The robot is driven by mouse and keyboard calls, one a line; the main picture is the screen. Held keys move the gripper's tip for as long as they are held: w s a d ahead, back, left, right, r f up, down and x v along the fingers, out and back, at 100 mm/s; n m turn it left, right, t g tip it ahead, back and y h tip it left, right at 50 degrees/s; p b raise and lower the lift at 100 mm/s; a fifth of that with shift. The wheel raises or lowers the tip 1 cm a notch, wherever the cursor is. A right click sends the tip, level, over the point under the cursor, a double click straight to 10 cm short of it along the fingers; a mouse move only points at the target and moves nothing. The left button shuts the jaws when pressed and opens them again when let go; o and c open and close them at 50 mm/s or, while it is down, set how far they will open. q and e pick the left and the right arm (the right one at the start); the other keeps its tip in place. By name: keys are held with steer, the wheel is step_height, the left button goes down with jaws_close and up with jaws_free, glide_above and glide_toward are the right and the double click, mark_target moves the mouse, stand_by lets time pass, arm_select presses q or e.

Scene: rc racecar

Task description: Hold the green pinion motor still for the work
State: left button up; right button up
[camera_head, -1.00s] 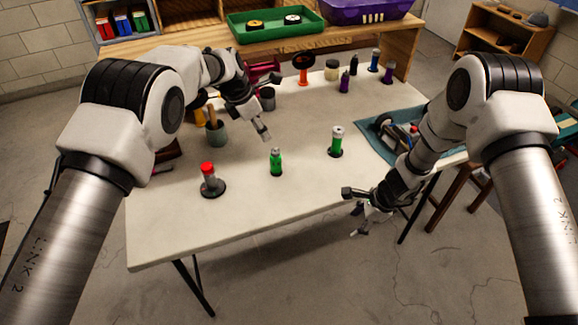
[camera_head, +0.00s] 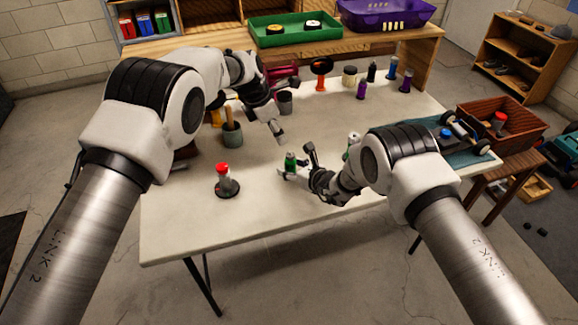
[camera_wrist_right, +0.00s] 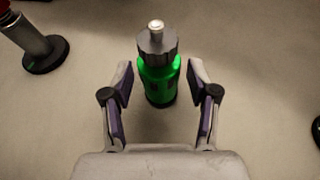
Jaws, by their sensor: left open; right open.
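My right gripper (camera_head: 298,165) is open at the motor. In the wrist view its fingertips (camera_wrist_right: 160,82) flank the green body, with a gap on each side. My left gripper (camera_head: 280,136) is open and empty above the table, just behind the motor.
A red-topped motor (camera_head: 226,182) stands to the left. Another pale-topped item (camera_head: 353,138) is partly hidden behind my right arm. A cup (camera_head: 232,136) and several bottles stand farther back. A toy car (camera_head: 467,131) lies at the right. The front left tabletop is clear.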

mark_target(286, 165)
steer(key=shift+x, duration=1.5)
steer(key=shift+c, duration=0.3)
